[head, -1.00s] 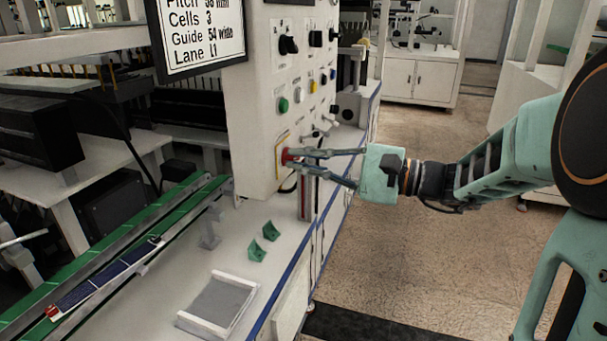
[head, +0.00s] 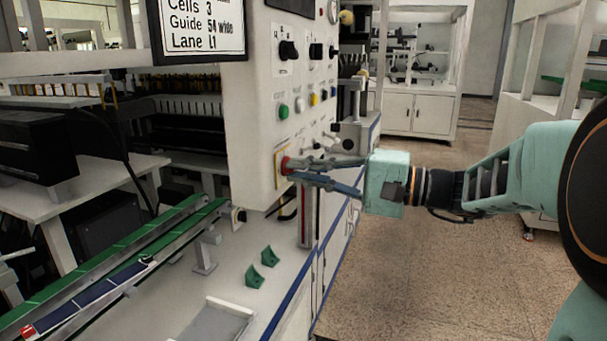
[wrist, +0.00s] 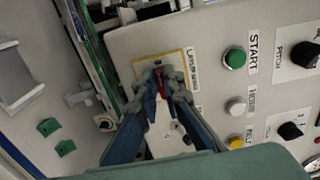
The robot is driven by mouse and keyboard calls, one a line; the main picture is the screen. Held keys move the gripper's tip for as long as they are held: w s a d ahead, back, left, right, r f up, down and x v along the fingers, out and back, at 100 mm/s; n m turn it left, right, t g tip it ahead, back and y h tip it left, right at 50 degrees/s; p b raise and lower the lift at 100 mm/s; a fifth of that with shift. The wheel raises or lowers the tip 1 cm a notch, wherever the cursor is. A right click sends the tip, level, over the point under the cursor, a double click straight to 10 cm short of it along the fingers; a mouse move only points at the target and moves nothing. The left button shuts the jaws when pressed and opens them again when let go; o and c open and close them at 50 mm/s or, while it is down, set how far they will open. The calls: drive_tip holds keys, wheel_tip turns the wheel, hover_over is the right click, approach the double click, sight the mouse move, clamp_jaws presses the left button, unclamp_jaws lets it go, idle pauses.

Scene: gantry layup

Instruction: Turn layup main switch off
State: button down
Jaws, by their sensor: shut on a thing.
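The layup main switch is a red knob (head: 286,165) on a yellow plate (wrist: 143,70), low on the white control panel (head: 250,120). In the wrist view the red handle (wrist: 158,74) shows between the fingertips. My gripper (head: 292,168) reaches in from the right in the head view, its fingers shut on the red knob. In the wrist view my gripper (wrist: 162,82) has one finger on each side of the handle. The fingers partly hide the knob and the label beside it.
A green START button (wrist: 235,58), other buttons and black knobs (head: 288,50) sit close by on the panel. Below are two green brackets (head: 262,266) and a grey tray (head: 212,322) on the bench. The floor at right (head: 430,270) is clear.

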drive_tip(key=c, duration=2.1)
unclamp_jaws()
drive_tip(key=v, duration=1.2)
drive_tip(key=shift+d, duration=0.1)
